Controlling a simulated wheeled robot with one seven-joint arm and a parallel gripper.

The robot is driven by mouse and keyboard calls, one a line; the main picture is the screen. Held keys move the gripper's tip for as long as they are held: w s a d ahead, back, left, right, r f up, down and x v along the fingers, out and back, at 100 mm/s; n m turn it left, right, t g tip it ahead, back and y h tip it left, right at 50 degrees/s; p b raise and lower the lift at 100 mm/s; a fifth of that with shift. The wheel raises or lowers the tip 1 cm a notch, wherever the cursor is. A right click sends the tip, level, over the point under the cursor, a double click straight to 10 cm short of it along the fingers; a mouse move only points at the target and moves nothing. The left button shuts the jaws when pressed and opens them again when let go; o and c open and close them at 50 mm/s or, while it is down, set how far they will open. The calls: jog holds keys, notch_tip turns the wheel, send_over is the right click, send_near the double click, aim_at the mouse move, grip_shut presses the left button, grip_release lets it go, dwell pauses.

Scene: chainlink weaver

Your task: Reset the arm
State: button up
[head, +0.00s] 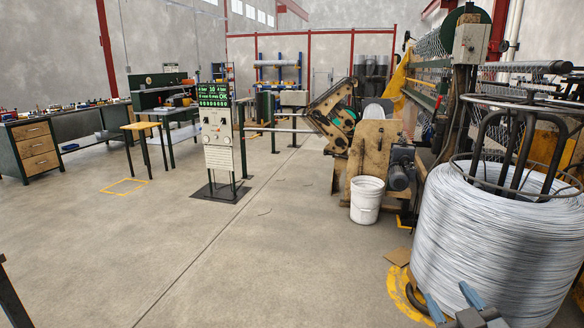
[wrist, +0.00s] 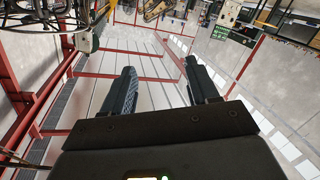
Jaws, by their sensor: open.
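My gripper (head: 452,302) shows at the bottom right edge of the head view, low in front of the large coil of wire (head: 500,240). In the wrist view my gripper (wrist: 162,92) has its two dark fingers apart, with nothing between them. Beyond the fingers the wrist view shows red frame beams, a pale wall or ceiling and some machinery, tilted. Most of my arm is out of the head view.
A white bucket (head: 367,200) stands by the weaving machine (head: 375,150). A control post (head: 217,140) stands mid-floor. A stool (head: 140,127) and drawer bench (head: 30,150) are at left. The concrete floor (head: 200,260) in front is clear.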

jog(key=s+a+f+m+g, duration=0.1)
jog(key=s+a+f+m, duration=0.2)
jog(key=s, duration=0.8)
jog(key=s+a+f, duration=0.3)
jog(key=s+f, duration=0.1)
jog(key=s, duration=0.6)
jog(key=s+r, duration=0.3)
jog(key=s, duration=0.7)
jog(key=s+r+m+g, duration=0.1)
jog(key=s+r, duration=0.2)
jog(key=s, duration=0.8)
jog(key=shift+s+a+r+y, duration=0.3)
jog(key=shift+a+r+y, duration=0.05)
jog(key=shift+a+y, duration=0.05)
